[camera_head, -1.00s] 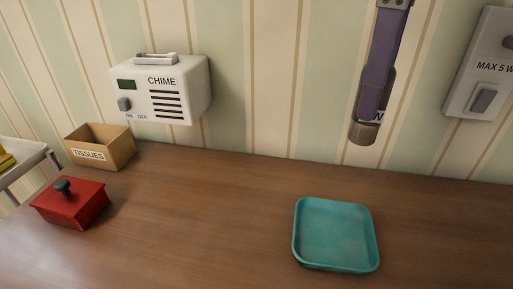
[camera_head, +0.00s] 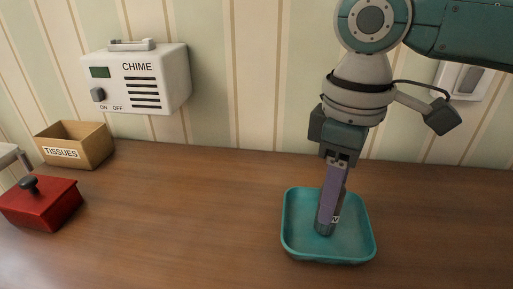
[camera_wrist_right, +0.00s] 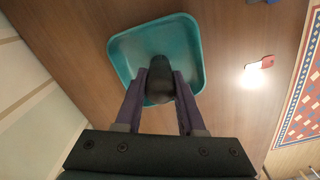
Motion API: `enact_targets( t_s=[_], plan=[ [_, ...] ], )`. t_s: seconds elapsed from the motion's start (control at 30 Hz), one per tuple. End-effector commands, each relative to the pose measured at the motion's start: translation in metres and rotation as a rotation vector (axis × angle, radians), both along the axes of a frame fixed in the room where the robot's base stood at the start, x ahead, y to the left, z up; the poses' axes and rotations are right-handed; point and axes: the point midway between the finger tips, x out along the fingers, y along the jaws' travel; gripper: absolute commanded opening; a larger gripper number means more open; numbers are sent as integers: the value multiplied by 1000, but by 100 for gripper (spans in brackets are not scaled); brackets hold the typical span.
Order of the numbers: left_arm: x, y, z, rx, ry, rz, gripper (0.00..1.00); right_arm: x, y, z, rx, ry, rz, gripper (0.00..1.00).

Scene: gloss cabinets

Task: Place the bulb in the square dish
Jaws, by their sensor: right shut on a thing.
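The square dish (camera_head: 360,252) is teal with a raised rim and lies on the wooden counter. It also shows in the wrist view (camera_wrist_right: 190,50). My right gripper (camera_head: 329,208) points down over the dish, its purple fingers shut on the bulb (camera_head: 324,228). The bulb is a dark grey, rounded piece with a small lettered label, mostly hidden by the fingers. In the wrist view the bulb (camera_wrist_right: 159,80) sits between the fingertips, against the dish floor in the picture. Its lower end is within the dish's rim; I cannot tell whether it touches the floor. My left gripper is out of view.
A tissue box (camera_head: 88,148) and a red lidded box (camera_head: 45,208) stand at the left. A white chime unit (camera_head: 150,80) and a partly hidden switch plate (camera_head: 468,82) are on the striped wall. The counter between the boxes and dish is clear.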

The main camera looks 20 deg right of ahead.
Motion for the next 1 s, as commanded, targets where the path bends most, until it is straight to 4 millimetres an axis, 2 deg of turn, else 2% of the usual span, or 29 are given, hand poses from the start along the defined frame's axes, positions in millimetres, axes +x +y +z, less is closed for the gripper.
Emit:
enact_targets(
  t_s=[0.37,0.4,0.63,0.87,1.0],
  plan=[
    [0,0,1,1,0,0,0,0,0,-4,0,1,0,0],
    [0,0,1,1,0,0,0,0,0,-3,1,1,0,43],
    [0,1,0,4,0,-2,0,0,0,-3,0,0,0,68],
    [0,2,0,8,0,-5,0,0,0,-3,0,0,0,68],
    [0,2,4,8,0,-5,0,1,0,9,2,-2,-1,68]
  ],
)
